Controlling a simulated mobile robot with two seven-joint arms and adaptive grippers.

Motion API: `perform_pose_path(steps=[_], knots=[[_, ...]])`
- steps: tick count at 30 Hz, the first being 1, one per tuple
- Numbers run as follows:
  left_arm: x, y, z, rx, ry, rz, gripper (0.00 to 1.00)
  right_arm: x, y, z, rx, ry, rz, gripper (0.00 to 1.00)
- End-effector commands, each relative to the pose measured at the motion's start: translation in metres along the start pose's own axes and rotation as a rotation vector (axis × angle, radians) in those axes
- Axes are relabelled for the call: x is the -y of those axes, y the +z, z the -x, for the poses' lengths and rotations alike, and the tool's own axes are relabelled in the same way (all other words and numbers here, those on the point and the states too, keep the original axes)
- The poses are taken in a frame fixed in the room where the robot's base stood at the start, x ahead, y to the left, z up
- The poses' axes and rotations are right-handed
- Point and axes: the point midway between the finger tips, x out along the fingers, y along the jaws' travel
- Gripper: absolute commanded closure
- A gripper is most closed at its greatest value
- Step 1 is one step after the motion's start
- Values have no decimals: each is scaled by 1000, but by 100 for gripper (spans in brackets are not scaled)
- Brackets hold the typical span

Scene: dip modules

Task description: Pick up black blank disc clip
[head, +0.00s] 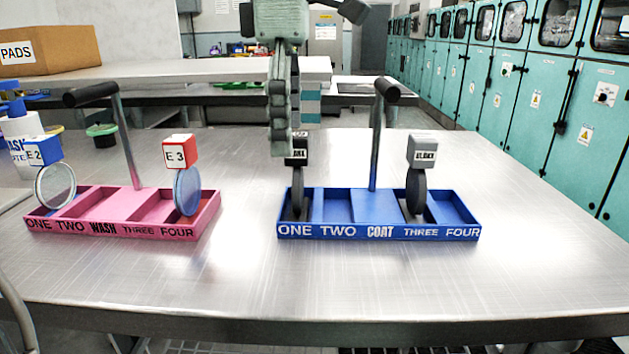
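The black clip (298,150), with a label partly hidden, stands upright with its dark disc (298,203) in compartment ONE of the blue COAT tray (361,234). A gripper (281,145), apparently my right one, hangs down from the top of the head view. Its fingertip end is at the clip's upper left and overlaps it in the picture. I see the fingers nearly edge-on, so their opening and any contact with the clip are unclear. My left gripper is not in view.
A grey clip (422,149) with a dark disc stands near compartment THREE, right of the tray's upright handle (378,140). The pink WASH tray (128,230) on the left holds a blue clip (37,152) and a red clip (180,152). The table's front is clear.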

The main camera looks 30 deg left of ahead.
Motion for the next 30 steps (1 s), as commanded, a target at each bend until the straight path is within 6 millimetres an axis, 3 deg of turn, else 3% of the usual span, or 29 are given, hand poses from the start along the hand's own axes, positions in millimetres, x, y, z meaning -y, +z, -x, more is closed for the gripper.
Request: perform_pose_path(steps=[12, 22, 30], knots=[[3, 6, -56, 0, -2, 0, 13, 0, 0, -1, -1, 0, 0, 60], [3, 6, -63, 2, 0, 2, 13, 0, 0, 0, -1, 0, 0, 60], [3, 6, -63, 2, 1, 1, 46, 0, 0, 0, -1, 0, 0, 60]])
